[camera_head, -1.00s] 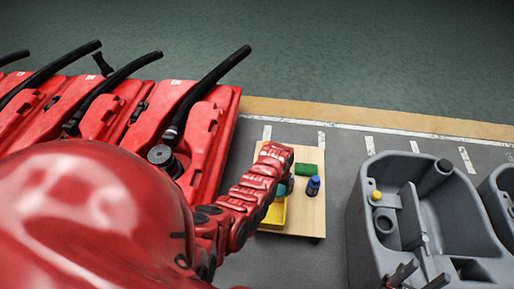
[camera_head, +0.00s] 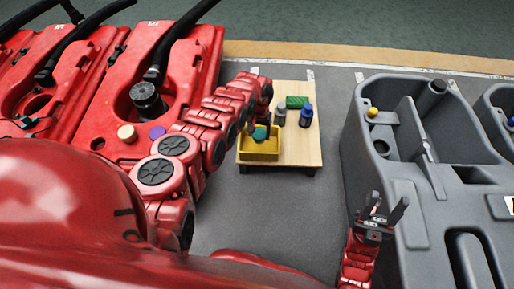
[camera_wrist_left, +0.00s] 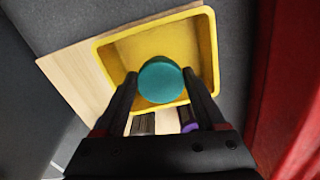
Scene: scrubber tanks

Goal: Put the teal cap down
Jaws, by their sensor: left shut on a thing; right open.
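The teal cap (camera_wrist_left: 160,80) is held between the two fingers of my left gripper (camera_wrist_left: 161,78). In the left wrist view it shows over the inside of a yellow bin (camera_wrist_left: 106,60); whether it touches the bin's floor I cannot tell. In the head view the teal cap (camera_head: 260,133) shows at the yellow bin (camera_head: 258,155), with my left gripper (camera_head: 260,127) shut on it and partly hidden by my left arm. My right gripper (camera_head: 386,214) is open and empty, at the near side of the grey tank.
The bin stands on a small wooden table (camera_head: 302,150). A green block (camera_head: 296,102), a grey bottle (camera_head: 279,118) and a blue bottle (camera_head: 306,117) stand behind it. Red tanks (camera_head: 110,90) are left, a grey tank (camera_head: 425,190) right. The table's right front is bare.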

